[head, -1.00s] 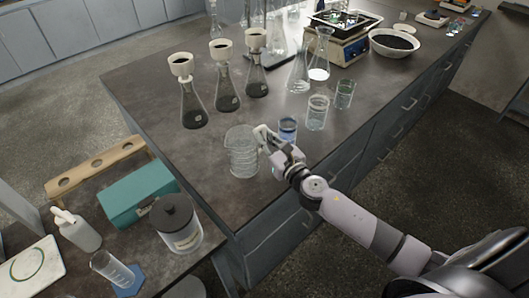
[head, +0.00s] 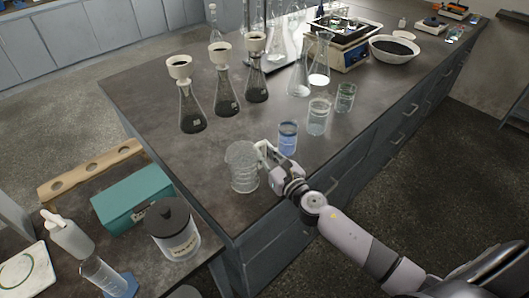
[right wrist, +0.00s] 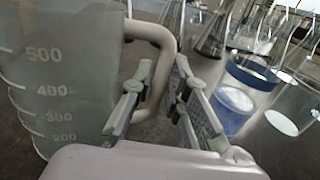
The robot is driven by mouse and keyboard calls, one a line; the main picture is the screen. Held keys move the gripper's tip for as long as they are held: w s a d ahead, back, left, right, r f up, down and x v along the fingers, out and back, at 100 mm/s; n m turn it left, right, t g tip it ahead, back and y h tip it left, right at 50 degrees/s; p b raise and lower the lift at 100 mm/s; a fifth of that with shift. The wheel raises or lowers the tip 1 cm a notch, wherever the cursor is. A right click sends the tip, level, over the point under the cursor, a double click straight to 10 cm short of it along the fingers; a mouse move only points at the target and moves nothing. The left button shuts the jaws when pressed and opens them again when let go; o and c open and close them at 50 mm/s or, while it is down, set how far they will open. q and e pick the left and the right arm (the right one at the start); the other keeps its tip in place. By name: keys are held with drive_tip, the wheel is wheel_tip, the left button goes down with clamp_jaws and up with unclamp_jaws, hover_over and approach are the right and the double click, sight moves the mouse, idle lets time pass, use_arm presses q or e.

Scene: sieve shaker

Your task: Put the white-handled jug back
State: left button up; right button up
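The white-handled jug (head: 242,168) is a clear, ribbed measuring jug. It is upright at the near left corner of the bench; I cannot tell whether its base touches the top. In the right wrist view the jug (right wrist: 60,85) fills the left side, with white graduations, and its white handle (right wrist: 158,45) runs down between my fingers. My right gripper (head: 264,160) reaches the handle from the right. Its fingers (right wrist: 163,75) sit close on both sides of the handle and look shut on it. My left gripper is not in view.
A beaker of blue liquid (head: 287,140) stands close right of my gripper, with two glass beakers (head: 318,118) behind it. Several dark-filled flasks with funnels (head: 192,112) stand behind the jug. A lower side table holds a teal box (head: 138,198) and a lidded jar (head: 175,235).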

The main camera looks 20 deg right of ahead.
drive_tip(key=shift+o, duration=1.2)
drive_tip(key=shift+r, duration=0.25)
drive_tip(key=shift+s+f, duration=0.15)
drive_tip(key=shift+s, duration=0.2)
drive_tip(key=s, duration=0.3)
drive_tip(key=s+d+b, duration=0.1)
drive_tip(key=s, duration=0.2)
drive_tip(key=s+b, duration=0.1)
drive_tip(key=s, duration=0.3)
drive_tip(key=shift+s+d, duration=0.1)
drive_tip(key=shift+d, duration=0.2)
drive_tip(key=shift+s+d, duration=0.1)
drive_tip(key=shift+s, duration=0.45)
